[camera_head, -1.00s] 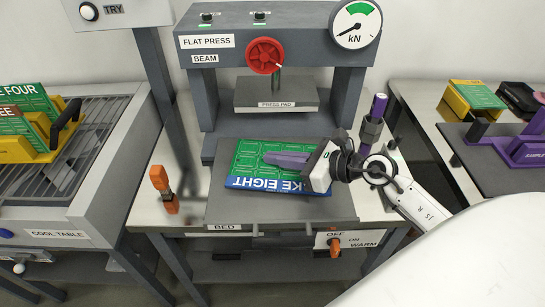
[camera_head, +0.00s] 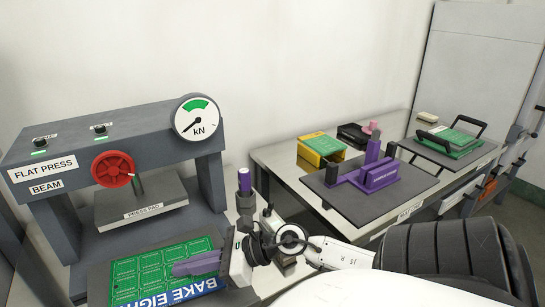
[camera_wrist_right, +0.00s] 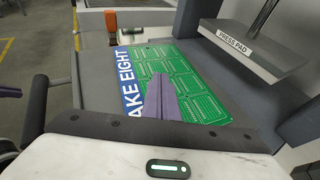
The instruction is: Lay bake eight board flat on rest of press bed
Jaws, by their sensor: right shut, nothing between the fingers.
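The flat press has a beam with a red handwheel (camera_head: 113,169) and a kN dial (camera_head: 198,119). Right of it, a table holds a dark plate with a purple fixture (camera_head: 375,178), a yellow and green board holder (camera_head: 321,148) and a rack with a green board (camera_head: 452,138).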

